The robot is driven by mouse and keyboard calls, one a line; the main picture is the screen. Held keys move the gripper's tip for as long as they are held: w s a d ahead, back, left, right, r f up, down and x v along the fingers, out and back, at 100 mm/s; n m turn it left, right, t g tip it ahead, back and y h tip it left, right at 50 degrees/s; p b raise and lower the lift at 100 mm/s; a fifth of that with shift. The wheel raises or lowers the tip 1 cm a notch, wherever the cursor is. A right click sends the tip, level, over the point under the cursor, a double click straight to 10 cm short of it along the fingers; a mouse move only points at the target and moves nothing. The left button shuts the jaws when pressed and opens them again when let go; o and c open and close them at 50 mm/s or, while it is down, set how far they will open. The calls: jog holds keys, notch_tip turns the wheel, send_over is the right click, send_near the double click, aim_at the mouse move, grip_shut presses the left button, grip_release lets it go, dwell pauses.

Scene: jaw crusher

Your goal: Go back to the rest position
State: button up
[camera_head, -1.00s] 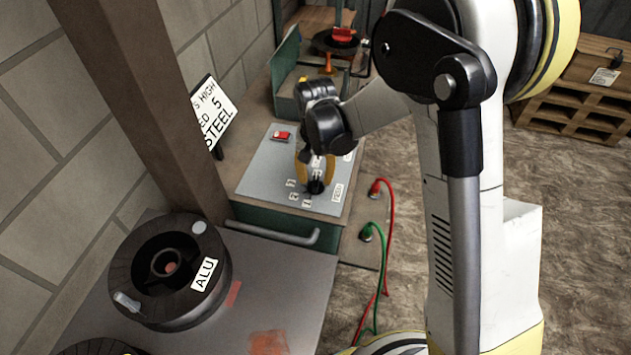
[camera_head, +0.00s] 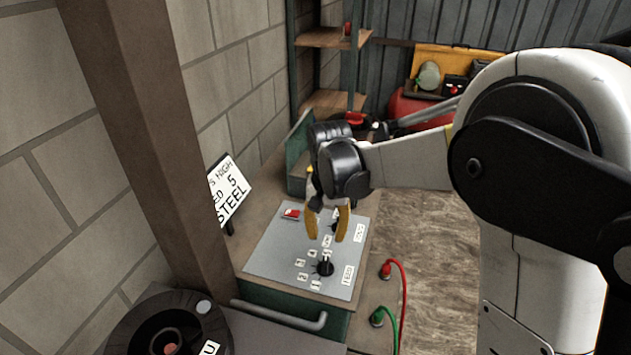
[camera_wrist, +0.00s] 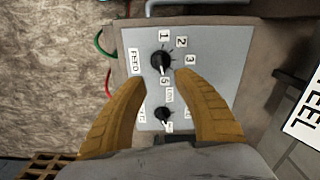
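My gripper (camera_head: 327,222) is above the grey control panel (camera_head: 280,245) in the head view. Its two yellow fingers are spread apart with nothing between them. In the wrist view my gripper (camera_wrist: 160,82) shows its fingers open, framing the panel (camera_wrist: 225,50). The black feed knob (camera_head: 325,268) stands on the panel apart from the fingers; it also shows in the wrist view (camera_wrist: 162,62), with number labels around it. A smaller black knob (camera_wrist: 162,114) shows lower between the fingers. My arm extends from the right of the head view.
A sign (camera_head: 230,190) leans by the wall and pillar (camera_head: 150,150) at left. A red switch (camera_head: 291,213) is on the panel. A black spool (camera_head: 170,325) sits at front left. Red (camera_head: 404,290) and green (camera_head: 391,325) cables run beside the panel. Shelves (camera_head: 335,38) stand behind.

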jog(key=s+d+r+n+t, duration=0.1)
jog(key=s+d+r+t, duration=0.2)
jog(key=s+d+r, duration=0.45)
jog(key=s+d+r+n+t, duration=0.1)
jog(key=s+d+t, duration=0.3)
jog(key=s, duration=0.7)
jog(key=shift+s+r+n, duration=0.3)
jog(key=shift+s+r, duration=0.05)
jog(key=shift+r, duration=0.3)
